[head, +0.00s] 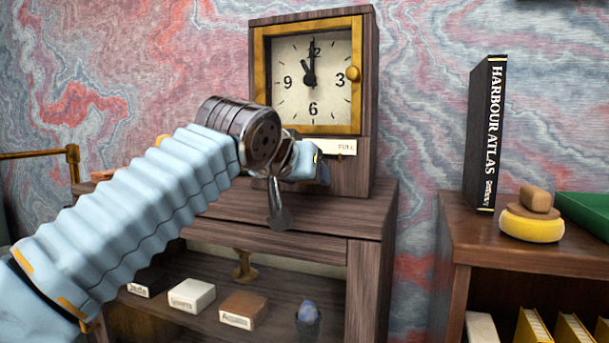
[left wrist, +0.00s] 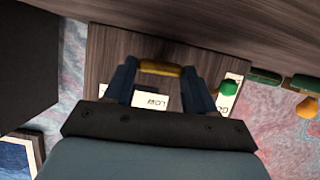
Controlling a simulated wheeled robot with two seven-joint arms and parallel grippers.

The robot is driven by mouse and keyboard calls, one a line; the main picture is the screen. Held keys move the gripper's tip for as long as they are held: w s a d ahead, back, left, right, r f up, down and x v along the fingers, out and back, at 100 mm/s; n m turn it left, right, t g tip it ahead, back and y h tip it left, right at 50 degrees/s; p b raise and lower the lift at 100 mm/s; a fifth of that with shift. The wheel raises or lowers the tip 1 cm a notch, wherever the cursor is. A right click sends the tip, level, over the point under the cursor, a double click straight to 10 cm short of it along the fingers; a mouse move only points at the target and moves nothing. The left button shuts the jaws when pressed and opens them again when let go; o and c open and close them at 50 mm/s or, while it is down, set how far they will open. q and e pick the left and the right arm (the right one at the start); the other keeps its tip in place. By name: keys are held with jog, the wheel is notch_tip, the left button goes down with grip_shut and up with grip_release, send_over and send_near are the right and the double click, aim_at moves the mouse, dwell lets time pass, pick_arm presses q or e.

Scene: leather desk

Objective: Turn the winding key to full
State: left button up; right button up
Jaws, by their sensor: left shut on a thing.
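The wooden clock (head: 312,75) stands on a dark wooden shelf unit, its hands reading about eleven. A white label reading FULL (head: 341,146) sits on the panel below its dial. My left gripper (head: 312,168) is at this lower panel in the head view. In the left wrist view its two blue fingers are shut on a brass-coloured bar, the winding key (left wrist: 160,68), which lies crosswise between the fingertips. A label that looks like LOW (left wrist: 155,102) shows upside down between the fingers. In the head view the key is hidden behind my gripper. My right gripper is not in view.
Several labelled blocks (head: 192,295) lie on the lower shelf under my left arm. A wooden cabinet at right carries an upright black book (head: 485,132) and a yellow round object (head: 532,224). Green and orange pieces (left wrist: 265,76) show at right in the left wrist view.

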pick_arm(q)
jog(key=o, duration=0.8)
jog(key=shift+c, duration=0.2)
jog(key=shift+s, duration=0.1)
jog(key=b+v, duration=0.1)
jog(key=v, duration=1.2)
jog(key=shift+s+a, duration=0.2)
jog(key=shift+s, duration=0.1)
jog(key=shift+o, duration=0.5)
